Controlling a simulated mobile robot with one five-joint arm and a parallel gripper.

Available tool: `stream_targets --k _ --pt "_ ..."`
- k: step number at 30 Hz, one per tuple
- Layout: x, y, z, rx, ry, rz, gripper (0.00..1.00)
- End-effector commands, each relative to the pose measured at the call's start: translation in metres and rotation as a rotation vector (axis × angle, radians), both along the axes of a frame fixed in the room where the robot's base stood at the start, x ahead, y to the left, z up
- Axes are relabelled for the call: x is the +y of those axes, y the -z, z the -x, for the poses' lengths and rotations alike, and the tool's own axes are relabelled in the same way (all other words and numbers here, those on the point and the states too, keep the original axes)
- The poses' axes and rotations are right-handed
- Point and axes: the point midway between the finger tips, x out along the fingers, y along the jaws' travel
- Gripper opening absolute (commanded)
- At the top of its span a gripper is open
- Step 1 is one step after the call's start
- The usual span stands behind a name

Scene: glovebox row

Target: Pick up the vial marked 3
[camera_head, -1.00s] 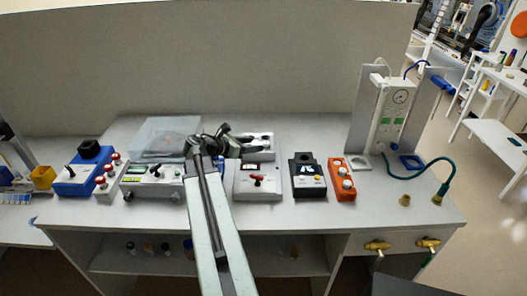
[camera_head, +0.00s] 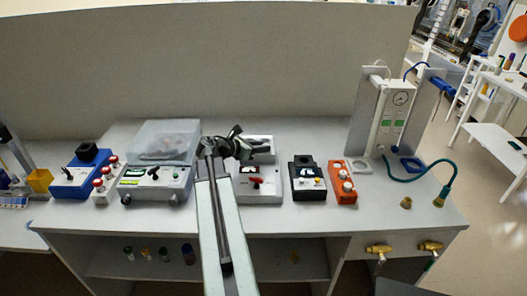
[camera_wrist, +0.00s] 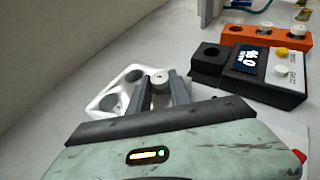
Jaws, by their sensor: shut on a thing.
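My gripper (camera_wrist: 160,88) is shut on a small vial with a pale round cap (camera_wrist: 158,76), between the two dark fingers in the wrist view. The vial's body is mostly hidden by the fingers, and no number on it can be read. A white rack (camera_wrist: 98,104) with round holes lies just beyond and to the left of the fingers. I cannot tell whether the vial is still in a hole or clear of it. In the head view my gripper (camera_head: 238,146) is at the left side of the white rack (camera_head: 266,157), over the bench.
A black device with a lit display (camera_head: 307,178) and an orange block with white knobs (camera_head: 343,188) stand right of the rack. A white box with a red lever (camera_head: 262,190) is in front of it. A clear-lidded unit (camera_head: 160,145) stands left. The back wall is close behind.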

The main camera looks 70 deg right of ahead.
Motion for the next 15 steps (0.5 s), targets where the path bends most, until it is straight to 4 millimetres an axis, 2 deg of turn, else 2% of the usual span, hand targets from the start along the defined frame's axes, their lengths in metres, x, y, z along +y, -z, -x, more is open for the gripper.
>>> stream_targets --k 4,7,15 --pt "0.000 -0.006 0.000 0.000 0.000 0.000 0.00" --pt "0.000 -0.018 0.000 0.000 -0.001 0.000 0.00" --pt "0.000 -0.075 -0.001 0.000 -0.001 0.000 0.00"
